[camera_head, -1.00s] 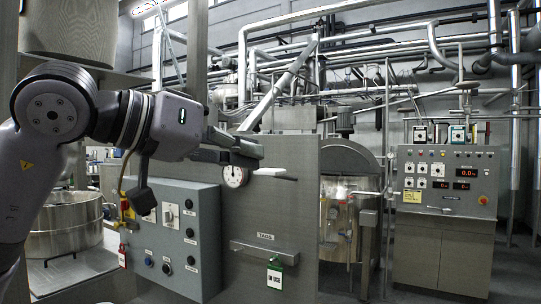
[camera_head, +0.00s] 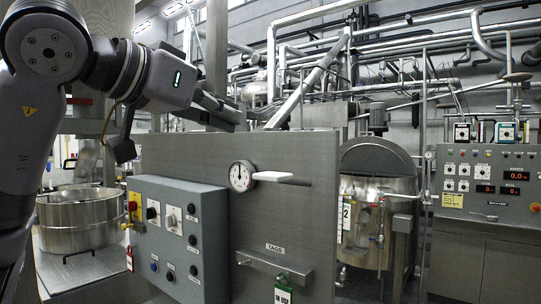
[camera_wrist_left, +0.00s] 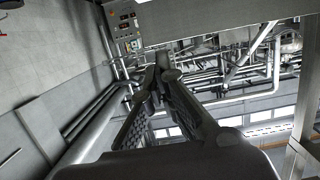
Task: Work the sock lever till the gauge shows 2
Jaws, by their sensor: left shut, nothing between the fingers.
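A round white-faced gauge (camera_head: 241,176) is on the grey metal panel in the head view. Its needle points roughly upward; the numbers are too small to read. A lever with a pale sleeve-like grip (camera_head: 272,176) sticks out to the right beside the gauge, roughly level, with a darker end. My left gripper (camera_head: 236,116) is shut and empty, above the gauge and in front of the panel's top edge, apart from the lever. In the left wrist view its fingers (camera_wrist_left: 162,62) are together, with pipes beyond; gauge and lever are not seen there. My right gripper is not in view.
A grey control box (camera_head: 176,232) with switches juts out left of the gauge. A tag rail (camera_head: 272,263) with a green tag is below. A steel mixer (camera_head: 378,215) stands behind right, a control cabinet (camera_head: 490,190) farther right, and a steel drum (camera_head: 80,219) left.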

